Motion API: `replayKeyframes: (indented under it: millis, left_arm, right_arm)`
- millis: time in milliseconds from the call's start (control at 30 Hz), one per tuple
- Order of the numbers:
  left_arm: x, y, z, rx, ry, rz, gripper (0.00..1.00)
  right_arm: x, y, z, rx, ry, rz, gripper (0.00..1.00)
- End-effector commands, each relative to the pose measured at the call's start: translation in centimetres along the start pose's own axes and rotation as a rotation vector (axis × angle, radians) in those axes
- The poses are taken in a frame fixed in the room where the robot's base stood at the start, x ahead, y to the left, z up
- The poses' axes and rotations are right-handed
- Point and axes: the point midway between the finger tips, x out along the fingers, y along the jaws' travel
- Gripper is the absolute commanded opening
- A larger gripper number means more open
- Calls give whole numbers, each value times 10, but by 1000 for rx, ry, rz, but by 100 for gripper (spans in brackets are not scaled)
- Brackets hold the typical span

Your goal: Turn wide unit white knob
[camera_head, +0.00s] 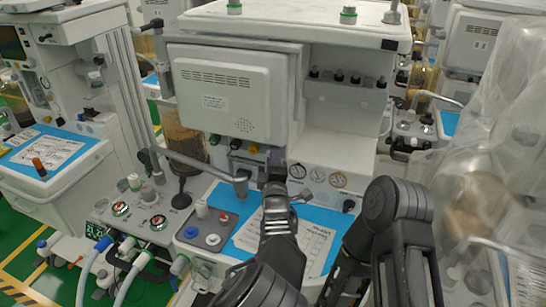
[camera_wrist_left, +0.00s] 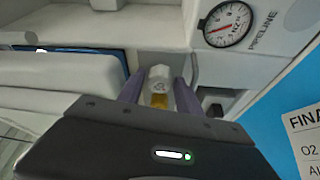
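In the left wrist view, a small white knob with a yellow-orange band (camera_wrist_left: 160,86) sits between the two purple-grey fingers of my left gripper (camera_wrist_left: 160,92). One finger is on each side of it, very close; I cannot tell whether they press on it. In the head view my left gripper (camera_head: 271,172) is at the front of the wide unit (camera_head: 240,90), below its monitor, and hides the knob between its fingers. A green and a yellow knob (camera_head: 254,148) show just left of it. My right arm shows at the right, but its gripper is not visible.
A pressure gauge (camera_wrist_left: 228,24) is right of the gripper in the wrist view. A grey horizontal arm (camera_head: 200,166) ends close to the gripper's left. Papers (camera_head: 310,240) lie on the blue worktop below. A plastic-covered object (camera_head: 480,180) stands at the right.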

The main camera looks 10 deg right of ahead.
Motion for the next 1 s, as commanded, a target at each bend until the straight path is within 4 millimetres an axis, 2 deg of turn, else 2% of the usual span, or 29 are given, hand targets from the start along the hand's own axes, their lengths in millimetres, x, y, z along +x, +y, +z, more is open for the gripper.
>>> replayKeyframes:
  millis: [267,467,733,833,1000]
  left_arm:
    - [-4,-1,0,1,0,-1,41]
    - [-26,-2,1,1,-2,0,41]
    - [-68,-1,1,0,-1,0,41]
    - [-76,-1,0,0,0,-1,41]
    - [-78,0,0,0,0,0,41]
  right_arm:
    - [1,0,0,0,0,0,36]
    - [7,2,-1,-1,2,-2,36]
    - [15,4,-2,-4,5,-5,36]
    - [16,4,-2,-4,5,-6,36]
    - [15,4,-2,-4,6,-6,36]
